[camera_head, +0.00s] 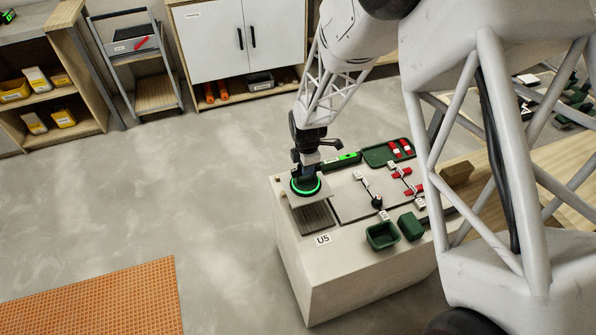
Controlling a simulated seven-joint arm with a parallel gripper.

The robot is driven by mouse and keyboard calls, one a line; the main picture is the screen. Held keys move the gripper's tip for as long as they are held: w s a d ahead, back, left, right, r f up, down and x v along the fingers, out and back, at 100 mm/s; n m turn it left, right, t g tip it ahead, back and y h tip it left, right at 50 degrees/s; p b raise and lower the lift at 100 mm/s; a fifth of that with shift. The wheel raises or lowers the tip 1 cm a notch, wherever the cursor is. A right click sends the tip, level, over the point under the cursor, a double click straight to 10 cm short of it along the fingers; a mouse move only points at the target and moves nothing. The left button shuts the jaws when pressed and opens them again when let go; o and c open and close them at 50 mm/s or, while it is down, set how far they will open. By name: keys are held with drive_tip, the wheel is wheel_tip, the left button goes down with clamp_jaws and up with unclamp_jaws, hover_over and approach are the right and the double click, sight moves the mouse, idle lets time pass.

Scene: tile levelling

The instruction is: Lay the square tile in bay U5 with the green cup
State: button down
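My gripper (307,165) points down at the near left part of the pale worktop and is closed around the top of the green cup (305,186), a dark round suction cup with a bright green ring. A pale square tile (324,196) is directly under the cup and appears to be attached to it. The bay U5 (317,217) is a grey ribbed patch, partly hidden by the tile, with its U5 label (323,239) just in front. The tile overlaps the bay's back part in this view. I cannot tell its height above the bay.
A green tray (372,154) with red pieces is at the back. Red-and-white clips (402,171) lie on the right. A dark green bin (382,236) and a green block (411,226) are at the front right. A dark level with a green vial (347,156) lies behind the gripper.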

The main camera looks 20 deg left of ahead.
hover_over(313, 200)
drive_tip(key=shift+f, duration=0.1)
idle(0.7)
drive_tip(key=shift+f, duration=0.45)
idle(0.3)
drive_tip(key=shift+f, duration=0.7)
drive_tip(key=shift+f, duration=2.6)
idle(2.2)
drive_tip(key=c, duration=0.9)
unclamp_jaws()
